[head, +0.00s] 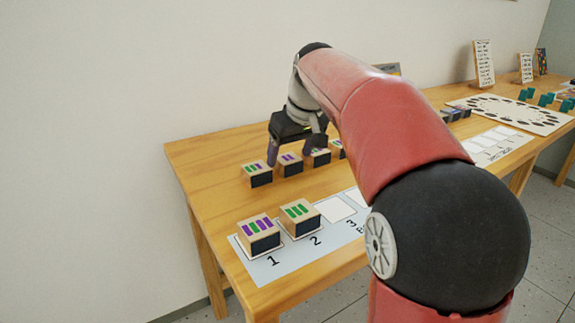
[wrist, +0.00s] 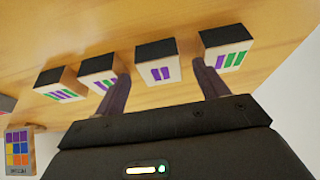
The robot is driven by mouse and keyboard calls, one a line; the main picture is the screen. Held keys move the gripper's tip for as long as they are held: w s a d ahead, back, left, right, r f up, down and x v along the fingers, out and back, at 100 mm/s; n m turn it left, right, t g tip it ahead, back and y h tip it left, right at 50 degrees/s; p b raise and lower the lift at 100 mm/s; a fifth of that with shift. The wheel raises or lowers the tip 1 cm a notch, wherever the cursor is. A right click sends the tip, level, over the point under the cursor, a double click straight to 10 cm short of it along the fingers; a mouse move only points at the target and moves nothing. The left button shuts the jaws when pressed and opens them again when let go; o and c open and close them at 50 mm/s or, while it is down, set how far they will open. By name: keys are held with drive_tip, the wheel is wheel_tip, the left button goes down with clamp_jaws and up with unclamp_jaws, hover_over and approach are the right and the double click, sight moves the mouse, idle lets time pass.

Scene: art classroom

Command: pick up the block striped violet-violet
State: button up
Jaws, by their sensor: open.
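The block striped violet-violet (head: 290,164) stands on the wooden table, second from the left in the back row. It has a pale striped face and a dark side. In the wrist view the same block (wrist: 159,67) shows two violet stripes and lies centred beyond the gap between the fingertips. My gripper (head: 289,154) is open over this block, one finger toward each side. In the wrist view my gripper (wrist: 163,79) has dark violet fingers with nothing held between them. Whether the fingertips touch the block cannot be told.
A green-and-violet striped block (head: 257,175) stands close on the left; other striped blocks (head: 320,157) stand close on the right. A numbered mat (head: 270,267) in front holds striped blocks on spots 1 and 2. A palette-like board (head: 510,115) lies farther right.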

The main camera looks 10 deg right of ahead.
drive_tip(key=shift+x, duration=0.9)
drive_tip(key=shift+c, duration=0.2)
drive_tip(key=c, duration=1)
drive_tip(key=shift+r, duration=0.2)
drive_tip(key=shift+c, duration=0.2)
